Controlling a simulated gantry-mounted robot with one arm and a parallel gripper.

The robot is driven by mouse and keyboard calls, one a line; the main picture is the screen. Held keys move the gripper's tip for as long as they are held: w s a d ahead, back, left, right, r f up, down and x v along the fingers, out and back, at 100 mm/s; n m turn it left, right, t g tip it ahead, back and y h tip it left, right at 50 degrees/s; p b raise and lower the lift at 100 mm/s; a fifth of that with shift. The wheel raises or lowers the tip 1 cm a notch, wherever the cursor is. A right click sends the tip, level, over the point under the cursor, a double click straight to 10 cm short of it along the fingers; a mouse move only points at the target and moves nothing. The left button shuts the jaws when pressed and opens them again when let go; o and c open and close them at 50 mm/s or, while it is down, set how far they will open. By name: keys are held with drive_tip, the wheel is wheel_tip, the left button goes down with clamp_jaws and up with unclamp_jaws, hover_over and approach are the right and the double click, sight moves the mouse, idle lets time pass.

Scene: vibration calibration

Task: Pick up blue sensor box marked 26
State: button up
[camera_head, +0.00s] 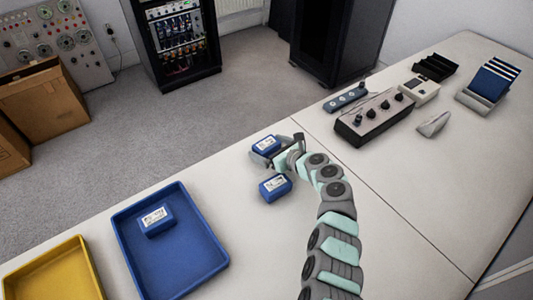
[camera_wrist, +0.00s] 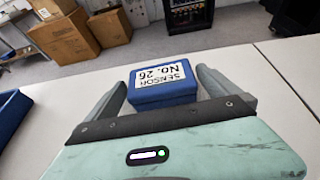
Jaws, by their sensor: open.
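The blue sensor box marked 26 (camera_wrist: 161,84) sits on the table with its white label facing up, reading upside down in the wrist view. In the head view the same box (camera_head: 266,145) is at the end of my arm. My gripper (camera_wrist: 165,80) is open, with one finger on each side of the box. I cannot tell whether the fingers touch it. A second blue box (camera_head: 275,188) lies on the table just in front of my gripper in the head view; its label is too small to read.
A blue tray (camera_head: 200,266) at the left holds another blue box (camera_head: 156,221). A yellow tray (camera_head: 78,272) is at the lower left. A control box with knobs (camera_head: 375,119) stands farther right. The table's back edge runs close behind the gripped-side box.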

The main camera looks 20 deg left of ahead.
drive_tip(key=shift+w+a+f, duration=0.2)
drive_tip(key=shift+a+f, duration=0.1)
drive_tip(key=shift+a, duration=0.1)
drive_tip(key=shift+w+a+r, duration=0.1)
drive_tip(key=shift+w+r, duration=0.05)
drive_tip(key=shift+c, duration=0.2)
drive_tip(key=c, duration=1.4)
